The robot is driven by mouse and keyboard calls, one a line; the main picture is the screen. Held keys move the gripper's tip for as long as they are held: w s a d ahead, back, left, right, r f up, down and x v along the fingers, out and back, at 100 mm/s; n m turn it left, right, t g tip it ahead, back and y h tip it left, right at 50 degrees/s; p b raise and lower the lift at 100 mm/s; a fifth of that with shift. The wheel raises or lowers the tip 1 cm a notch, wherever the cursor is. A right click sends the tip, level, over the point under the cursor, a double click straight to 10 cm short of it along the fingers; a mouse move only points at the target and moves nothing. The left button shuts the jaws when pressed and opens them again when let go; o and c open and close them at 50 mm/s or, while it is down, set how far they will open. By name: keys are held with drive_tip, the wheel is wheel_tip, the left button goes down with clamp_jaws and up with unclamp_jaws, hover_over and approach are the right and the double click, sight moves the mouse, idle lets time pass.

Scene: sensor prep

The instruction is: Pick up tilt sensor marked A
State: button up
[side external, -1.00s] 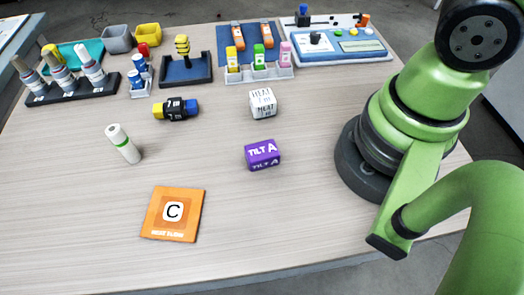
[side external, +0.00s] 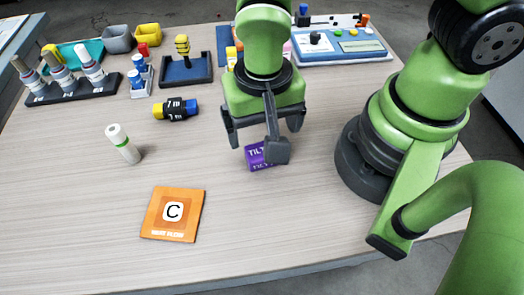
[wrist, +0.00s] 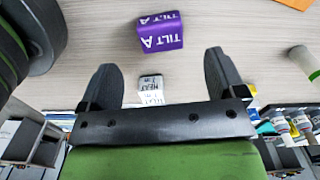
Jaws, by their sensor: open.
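The purple tilt sensor marked A (side external: 254,157) is a small block lying on the table. I see no contact with the block.
An orange C tile (side external: 153,221), a white-green cylinder (side external: 124,145) and a black-yellow-blue cylinder (side external: 176,109) lie leftward. Racks fill the back.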

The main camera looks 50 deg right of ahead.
drive_tip(key=shift+w+d+f, duration=0.1)
drive_tip(key=shift+f, duration=1.8)
drive_tip(key=shift+w+d+f, duration=0.1)
drive_tip(key=shift+f, duration=1.8)
drive_tip(key=c, duration=1.1)
drive_tip(key=shift+o, duration=0.2)
drive_tip(key=shift+r, duration=0.1)
